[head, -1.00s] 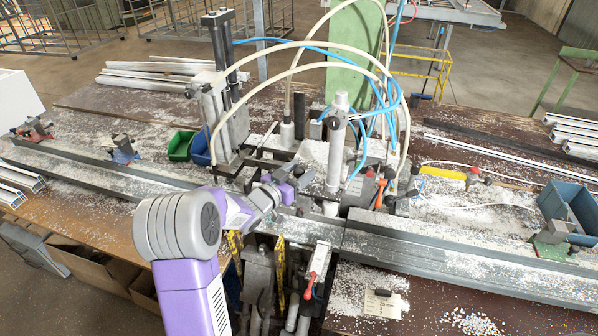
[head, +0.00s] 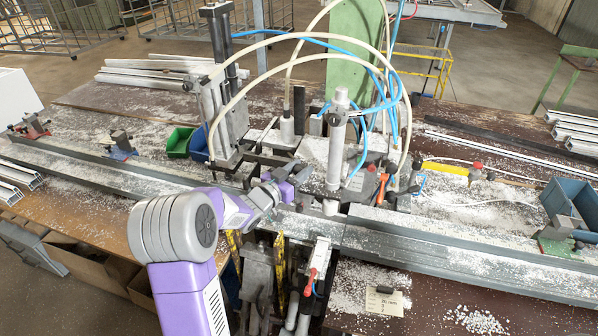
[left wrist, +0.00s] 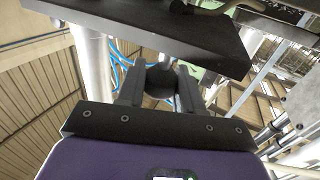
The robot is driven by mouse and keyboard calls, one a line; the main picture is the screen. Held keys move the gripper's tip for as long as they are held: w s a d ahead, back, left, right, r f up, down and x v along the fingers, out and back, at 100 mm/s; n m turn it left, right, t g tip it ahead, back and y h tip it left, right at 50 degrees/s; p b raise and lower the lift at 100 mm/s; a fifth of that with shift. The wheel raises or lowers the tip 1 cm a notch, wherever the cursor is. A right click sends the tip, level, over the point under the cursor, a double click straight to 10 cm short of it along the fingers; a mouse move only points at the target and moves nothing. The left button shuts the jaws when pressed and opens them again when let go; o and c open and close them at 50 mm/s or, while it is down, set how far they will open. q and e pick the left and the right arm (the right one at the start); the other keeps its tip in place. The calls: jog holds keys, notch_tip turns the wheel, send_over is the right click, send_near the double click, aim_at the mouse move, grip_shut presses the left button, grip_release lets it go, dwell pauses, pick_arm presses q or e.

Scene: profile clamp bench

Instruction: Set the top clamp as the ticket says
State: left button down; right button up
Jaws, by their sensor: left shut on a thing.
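The ticket (head: 384,302) is a small pale card with a dark clip on the bench's front edge; its writing is too small to read. My left gripper (head: 297,175) is among the machine parts at mid-bench, beside the upright grey cylinder (head: 337,140). In the left wrist view, its two dark fingers are shut on a dark round knob (left wrist: 160,80). In the head view the knob is hidden by my wrist and the parts around it. I cannot tell for certain which clamp part it belongs to. My right gripper is not in view.
A tall clamp column (head: 220,90) stands left of the gripper, with pale and blue hoses arching over. A long grey rail (head: 450,250) runs along the front. A dark plate (left wrist: 190,35) hangs close above the fingers.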

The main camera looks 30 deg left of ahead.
pick_arm(q)
jog(key=shift+f, duration=0.65)
jog(key=c, duration=0.8)
grip_release()
jog(key=shift+r, duration=0.1)
jog(key=s+a, duration=0.1)
jog(key=s, duration=0.6)
jog(key=shift+s, duration=0.25)
jog(key=shift+a, duration=0.1)
